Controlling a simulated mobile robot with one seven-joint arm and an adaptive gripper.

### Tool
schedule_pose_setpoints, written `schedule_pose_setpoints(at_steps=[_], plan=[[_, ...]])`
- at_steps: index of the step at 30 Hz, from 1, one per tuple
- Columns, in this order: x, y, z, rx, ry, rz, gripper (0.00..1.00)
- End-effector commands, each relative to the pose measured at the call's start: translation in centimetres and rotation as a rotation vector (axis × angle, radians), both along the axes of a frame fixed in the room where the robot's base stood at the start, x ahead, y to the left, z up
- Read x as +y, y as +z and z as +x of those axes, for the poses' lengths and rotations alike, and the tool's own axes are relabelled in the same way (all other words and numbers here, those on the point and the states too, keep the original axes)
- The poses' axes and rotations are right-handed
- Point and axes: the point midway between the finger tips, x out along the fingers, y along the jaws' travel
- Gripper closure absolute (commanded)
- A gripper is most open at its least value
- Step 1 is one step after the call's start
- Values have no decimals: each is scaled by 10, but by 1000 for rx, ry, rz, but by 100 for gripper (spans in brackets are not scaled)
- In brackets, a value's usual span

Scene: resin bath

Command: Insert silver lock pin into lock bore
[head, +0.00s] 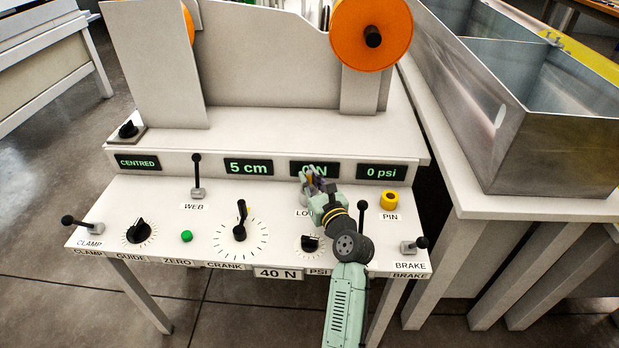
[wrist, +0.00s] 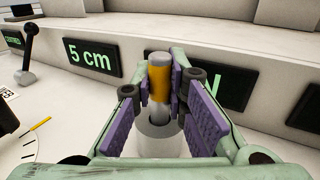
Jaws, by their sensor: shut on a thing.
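The silver lock pin (wrist: 159,60), with a yellow-orange band, stands upright between my jaws in the wrist view. My gripper (head: 312,182) is shut on it above the LOCK spot of the sloped panel. The purple finger pads (wrist: 178,95) are close to its sides. Directly below is a pale grey round collar (wrist: 160,143), which looks like the lock bore. The pin's lower end meets the collar's dark opening; how deep it sits I cannot tell. In the head view my gripper hides most of the pin and the collar.
A yellow ring marked PIN (head: 389,200) sits to the right. Lever knobs (head: 362,205) and a black dial (head: 310,243) stand near my arm. Displays read "5 cm" (head: 248,167) and "0 psi" (head: 381,172); one between them is partly hidden. A metal bath (head: 525,125) is at right.

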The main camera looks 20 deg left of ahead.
Motion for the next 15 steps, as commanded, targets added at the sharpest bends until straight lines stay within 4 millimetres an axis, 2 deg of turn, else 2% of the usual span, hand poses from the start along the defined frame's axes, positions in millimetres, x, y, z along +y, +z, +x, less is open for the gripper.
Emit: schedule_pose_setpoints(at_steps=[4, 5, 15], plan=[[0, -4, 0, -1, 0, 1, 100], [0, -3, 0, -1, 0, 0, 85], [0, -3, 0, -1, 0, -1, 63]])
